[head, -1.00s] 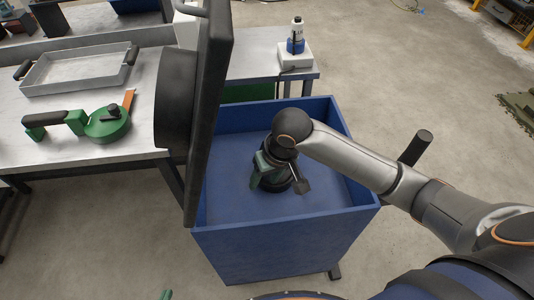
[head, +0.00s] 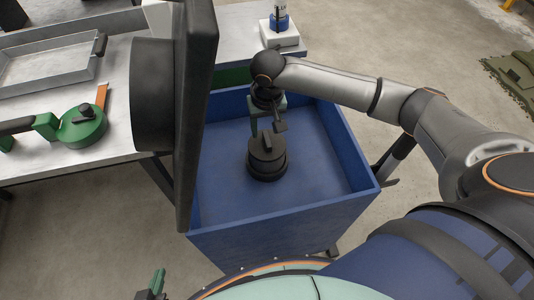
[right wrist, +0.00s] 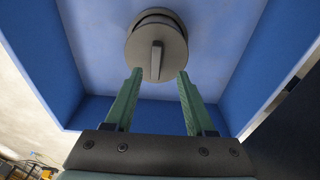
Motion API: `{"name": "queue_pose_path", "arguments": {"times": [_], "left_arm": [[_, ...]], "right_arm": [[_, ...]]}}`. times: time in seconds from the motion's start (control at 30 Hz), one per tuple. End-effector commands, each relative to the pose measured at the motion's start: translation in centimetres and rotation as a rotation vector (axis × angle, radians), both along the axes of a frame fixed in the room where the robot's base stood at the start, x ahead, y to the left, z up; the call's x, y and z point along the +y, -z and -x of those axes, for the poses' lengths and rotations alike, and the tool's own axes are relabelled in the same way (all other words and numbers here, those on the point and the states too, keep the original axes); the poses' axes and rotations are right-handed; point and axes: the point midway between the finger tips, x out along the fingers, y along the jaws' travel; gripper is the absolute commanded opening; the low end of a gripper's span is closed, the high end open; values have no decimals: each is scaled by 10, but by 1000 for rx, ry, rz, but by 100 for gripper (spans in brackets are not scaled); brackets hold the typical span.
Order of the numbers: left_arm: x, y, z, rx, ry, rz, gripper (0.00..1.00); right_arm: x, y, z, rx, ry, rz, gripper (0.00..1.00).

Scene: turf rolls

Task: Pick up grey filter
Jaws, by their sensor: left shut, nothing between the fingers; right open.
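The grey filter (head: 267,160), dark and round with a raised bar on top, sits on the floor of the blue bin (head: 290,230). It also shows in the right wrist view (right wrist: 170,47), where its bar points toward the gap between my fingers. My right gripper (head: 268,122) is open and empty, inside the bin area and beyond the filter in the head view. In the right wrist view, its green fingers (right wrist: 160,76) have their tips near the filter's lower edge; I cannot tell whether they touch. My left gripper (head: 156,282) is shut and empty at the bottom of the head view, outside the bin.
A large dark upright panel (head: 197,110) stands at the bin's left. A metal table holds a grey tray (head: 50,66) and a green round tool (head: 82,126). A bottle (head: 280,18) stands on a white block behind the bin.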

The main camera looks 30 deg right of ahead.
Motion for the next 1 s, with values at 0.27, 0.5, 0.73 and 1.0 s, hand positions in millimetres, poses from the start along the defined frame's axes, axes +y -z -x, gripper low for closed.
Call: {"name": "queue_pose_path", "arguments": {"times": [0.27, 0.5, 0.73, 1.0], "left_arm": [[0, 4, 0, 0, 0, 0, 0], [0, 4, -1, -2, 1, 0, 0], [0, 4, -1, -3, 1, 0, 0], [0, 4, -2, -3, 1, 0, 0]], "right_arm": [[-8, 37, -3, 1, 0, 1, 55], [-9, 52, -5, -2, -2, 2, 55], [-8, 52, -5, -1, -2, 0, 47], [-8, 51, -5, -1, -2, 0, 17]]}}
